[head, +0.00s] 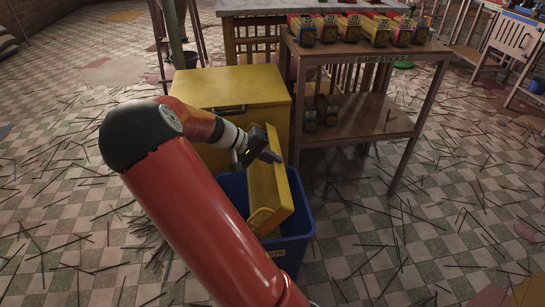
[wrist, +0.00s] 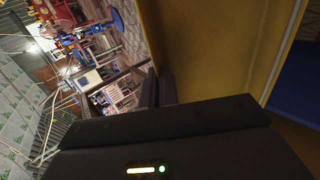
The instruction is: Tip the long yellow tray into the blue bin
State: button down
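The long yellow tray (head: 268,190) is tilted steeply, nearly on end. Its lower end is inside or over the mouth of the blue bin (head: 298,245). My gripper (head: 268,155) is at the tray's upper end, with its fingers closed about the rim. In the wrist view the dark fingers (wrist: 158,88) meet the edge of the tray (wrist: 215,45), whose inner face looks bare. A blue surface that looks like the bin (wrist: 300,85) shows at the right there. Any contents at the bottom of the bin are hidden by the tray.
A yellow cabinet (head: 235,88) stands behind the bin. A wooden rack labelled "BARE STICKS" (head: 405,62) stands to the right, with several small boxes on top. Thin sticks (head: 400,240) litter the tiled floor.

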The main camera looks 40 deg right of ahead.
jog(key=t+y, duration=0.1)
jog(key=r+t+y, duration=0.1)
jog(key=y, duration=0.1)
jog(key=r+t+y, duration=0.1)
jog(key=shift+s+d+y, duration=0.1)
jog(key=shift+d+y, duration=0.05)
jog(key=shift+y, duration=0.25)
jog(key=t+y, duration=0.1)
jog(key=r+t+y, duration=0.1)
jog(key=shift+y, duration=0.4)
jog(key=shift+r+t+y, duration=0.2)
jog(key=shift+t+y, duration=0.3)
jog(key=shift+y, duration=0.1)
jog(key=shift+a, duration=0.2)
jog(key=w+a+f+n, duration=0.2)
jog(key=w+a+f, duration=0.1)
jog(key=a, duration=0.6)
jog(key=w+a+f+n, duration=0.2)
jog(key=a+f, duration=0.4)
jog(key=a, duration=0.3)
jog(key=w+a+f+n, duration=0.2)
jog(key=w+a+f, duration=0.2)
jog(key=a, duration=0.5)
jog(key=shift+w+a+f+n, duration=0.2)
jog(key=shift+w+n, duration=0.1)
jog(key=shift+w, duration=0.1)
